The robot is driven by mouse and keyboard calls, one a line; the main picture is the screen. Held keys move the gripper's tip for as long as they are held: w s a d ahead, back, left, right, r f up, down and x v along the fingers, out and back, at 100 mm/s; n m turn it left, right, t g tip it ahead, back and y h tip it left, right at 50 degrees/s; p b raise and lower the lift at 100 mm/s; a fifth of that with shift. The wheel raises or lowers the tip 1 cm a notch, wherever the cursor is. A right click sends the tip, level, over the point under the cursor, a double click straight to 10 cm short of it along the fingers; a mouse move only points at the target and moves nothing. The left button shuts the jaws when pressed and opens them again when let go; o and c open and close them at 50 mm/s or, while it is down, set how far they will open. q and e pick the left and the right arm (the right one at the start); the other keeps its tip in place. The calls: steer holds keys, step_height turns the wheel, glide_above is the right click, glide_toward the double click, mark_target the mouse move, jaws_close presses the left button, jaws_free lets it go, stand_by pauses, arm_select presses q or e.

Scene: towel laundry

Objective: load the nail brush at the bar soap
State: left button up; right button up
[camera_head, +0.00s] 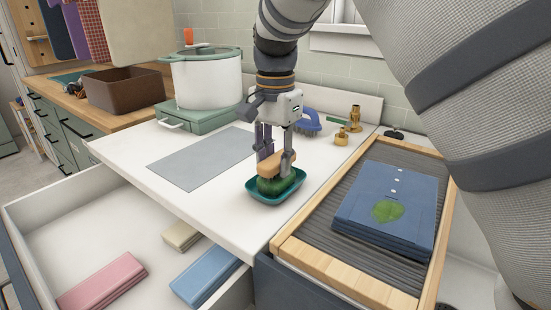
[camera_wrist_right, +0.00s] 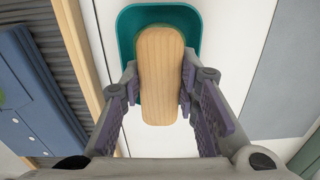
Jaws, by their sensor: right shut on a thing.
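My right gripper (camera_head: 274,152) is shut on the wooden back of the nail brush (camera_head: 284,164). The brush is low over a teal soap dish (camera_head: 298,182) on the white counter. Dark green material (camera_head: 272,186) lies between the wood and the dish; I cannot tell how much is bristle and how much is bar soap. In the right wrist view, the fingers (camera_wrist_right: 159,90) grip both sides of the pale wooden back (camera_wrist_right: 160,55), and the teal dish (camera_wrist_right: 129,25) shows around its far end, with the soap hidden beneath. My left gripper is not in view.
A wood-framed ribbed washboard (camera_head: 310,215) at right bears folded blue cloth (camera_head: 410,195) with a green stain (camera_head: 388,211). A blue brush (camera_head: 309,121) and brass fittings (camera_head: 342,136) stand behind. A grey mat (camera_head: 205,158) lies left; an open drawer (camera_head: 130,222) holds folded towels.

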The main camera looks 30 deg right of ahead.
mark_target(275, 159)
steer(key=shift+r, duration=3.45)
